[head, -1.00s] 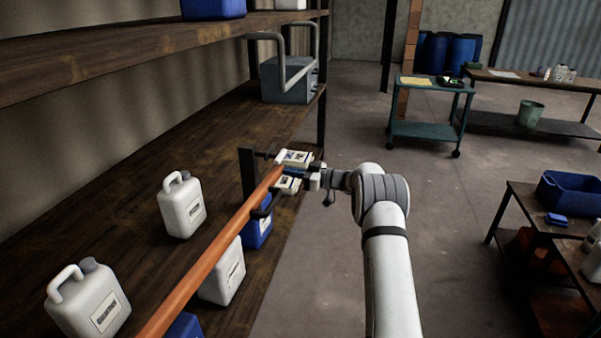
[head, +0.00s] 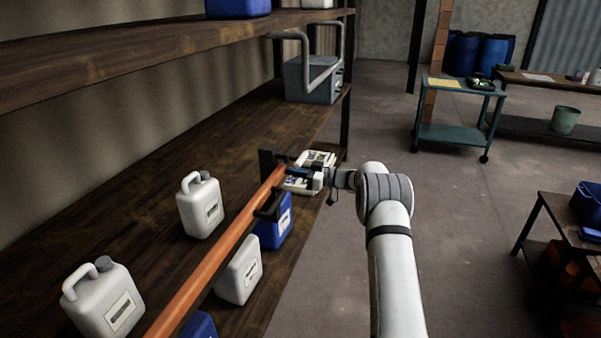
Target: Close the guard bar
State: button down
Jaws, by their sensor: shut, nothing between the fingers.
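The guard bar (head: 222,255) is a long orange bar. It runs along the front of the wooden shelf, from the bottom of the view up to a dark upright plate (head: 267,168) near the far end. My gripper (head: 289,172) is at the bar's far end, close to that plate. Its fingers are shut with nothing between them. Whether they touch the bar cannot be told. The gripper body partly hides the bar's end and whatever catch is there.
White jugs (head: 199,206) and blue jugs (head: 275,222) stand on the shelf (head: 150,198) behind and below the bar. A grey box with a handle (head: 312,80) stands farther back. A teal cart (head: 455,135) and a dark table (head: 545,235) are on the right, with clear floor between.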

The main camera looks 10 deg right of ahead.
jog(key=v, duration=1.4)
jog(key=w+a+r+m+t+h, duration=0.1)
jog(key=w+r+m+t+h, duration=0.15)
jog(key=r, duration=0.35)
jog(key=w+a+r+m+t+h, duration=0.1)
jog(key=r+m+t+h, duration=0.1)
jog(key=r+t+h, duration=0.35)
jog(key=s+d+r+m+g+h+p, duration=0.1)
jog(key=s+d+r+m+h, duration=0.1)
jog(key=s+r+m+h, duration=0.45)
jog(key=s+a+f+g, duration=0.3)
jog(key=s+g, duration=0.1)
jog(key=s, duration=1)
jog(key=s+a+f+m+g+h+p, duration=0.1)
jog(key=s+a+f+g, duration=0.2)
jog(key=s, duration=1.2)
jog(key=s+a+f+g+p, duration=0.1)
jog(key=s+a+f+g, duration=0.2)
jog(key=s, duration=1.1)
jog(key=shift+s+a+m+g+h, duration=0.2)
jog(key=shift+s+m+g+h, duration=0.2)
jog(key=shift+g, duration=0.7)
jog(key=c, duration=2.2)
grip_release()
